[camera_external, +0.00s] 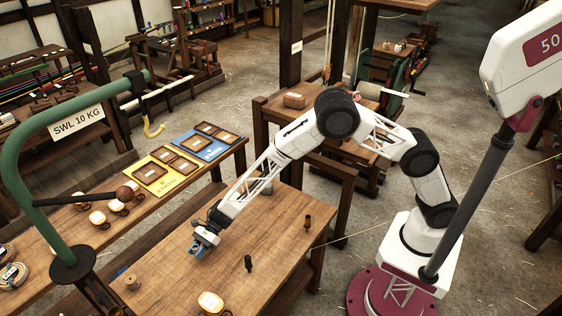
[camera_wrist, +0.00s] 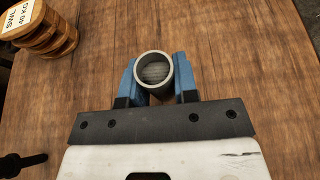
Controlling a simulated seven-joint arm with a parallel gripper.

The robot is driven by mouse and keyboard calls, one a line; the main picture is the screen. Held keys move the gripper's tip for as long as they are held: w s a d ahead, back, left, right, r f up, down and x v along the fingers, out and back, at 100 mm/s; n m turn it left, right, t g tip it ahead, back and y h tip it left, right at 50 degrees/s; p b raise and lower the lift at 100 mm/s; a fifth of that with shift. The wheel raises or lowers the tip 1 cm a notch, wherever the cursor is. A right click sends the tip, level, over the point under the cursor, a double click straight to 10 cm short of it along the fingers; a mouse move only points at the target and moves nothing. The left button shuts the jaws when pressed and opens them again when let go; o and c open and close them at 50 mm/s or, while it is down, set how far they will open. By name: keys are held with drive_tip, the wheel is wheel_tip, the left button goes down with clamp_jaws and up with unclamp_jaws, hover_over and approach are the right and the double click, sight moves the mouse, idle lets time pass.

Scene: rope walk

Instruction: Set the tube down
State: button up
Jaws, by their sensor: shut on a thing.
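The tube (camera_wrist: 138,70) is a grey ring seen end-on in the wrist view, with wood showing through its bore. My gripper (camera_wrist: 155,82) is shut on it, one blue finger on each side. In the external view my gripper (camera_external: 198,250) points down at the left part of the wooden table (camera_external: 165,270), low over the top. The tube is too small and covered there to make out. I cannot tell whether its lower end touches the wood.
A wooden pulley block (camera_external: 210,302) with a label stands near the front edge; it also shows in the wrist view (camera_wrist: 40,30). A black peg (camera_external: 248,263), a brown peg (camera_external: 307,222) and a small spool (camera_external: 131,281) stand apart on the table. Bare wood surrounds my gripper.

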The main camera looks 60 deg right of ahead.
drive_tip(key=shift+f, duration=1.2)
drive_tip(key=shift+f, duration=0.15)
drive_tip(key=o, duration=0.9)
drive_tip(key=shift+v, duration=6.1)
drive_tip(key=shift+r, duration=0.25)
